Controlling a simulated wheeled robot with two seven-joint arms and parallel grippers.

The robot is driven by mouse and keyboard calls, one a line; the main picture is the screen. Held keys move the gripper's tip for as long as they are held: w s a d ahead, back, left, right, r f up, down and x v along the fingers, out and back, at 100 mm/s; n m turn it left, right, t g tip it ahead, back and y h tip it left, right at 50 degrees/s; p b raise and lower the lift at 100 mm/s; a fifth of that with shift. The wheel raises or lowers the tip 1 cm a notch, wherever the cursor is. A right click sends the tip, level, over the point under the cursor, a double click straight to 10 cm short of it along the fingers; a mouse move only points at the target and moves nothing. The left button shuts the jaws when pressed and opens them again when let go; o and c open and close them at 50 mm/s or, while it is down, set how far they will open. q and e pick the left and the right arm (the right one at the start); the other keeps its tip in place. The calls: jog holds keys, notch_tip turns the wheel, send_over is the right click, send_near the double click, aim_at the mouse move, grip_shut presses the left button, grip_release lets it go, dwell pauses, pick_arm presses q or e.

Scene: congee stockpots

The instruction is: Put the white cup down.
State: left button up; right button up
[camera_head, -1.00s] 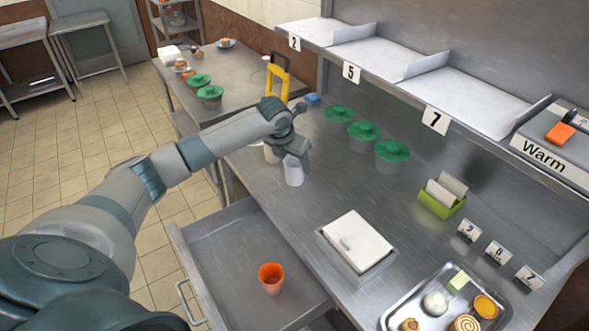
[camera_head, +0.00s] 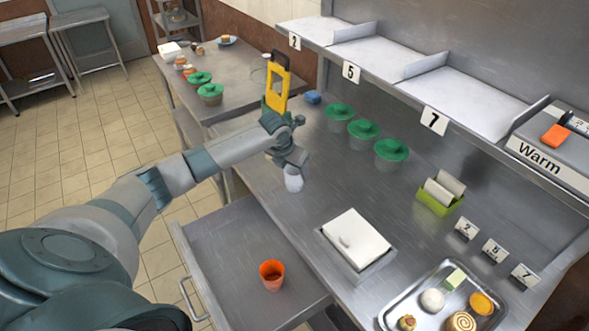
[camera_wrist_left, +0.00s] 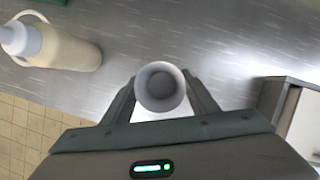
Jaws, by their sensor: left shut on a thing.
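The white cup (camera_head: 293,182) hangs under my left gripper (camera_head: 291,164) in the head view, over the near left part of the steel counter (camera_head: 300,225). The gripper is shut on the cup and covers its upper part. In the left wrist view the cup (camera_wrist_left: 160,88) is seen from above, its round mouth open and empty-looking, between the two fingers. I cannot tell whether its base touches the counter. My right gripper is not in view.
Several green-lidded containers (camera_head: 363,130) line the back. A white lid panel (camera_head: 356,238) and food tray (camera_head: 408,296) lie to the right. An open drawer (camera_head: 235,250) holds an orange cup (camera_head: 271,275).

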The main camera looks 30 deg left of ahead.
pick_arm(q)
jog(key=o, duration=1)
jog(key=shift+b+v, duration=1.35)
jog(key=shift+v, duration=4.7)
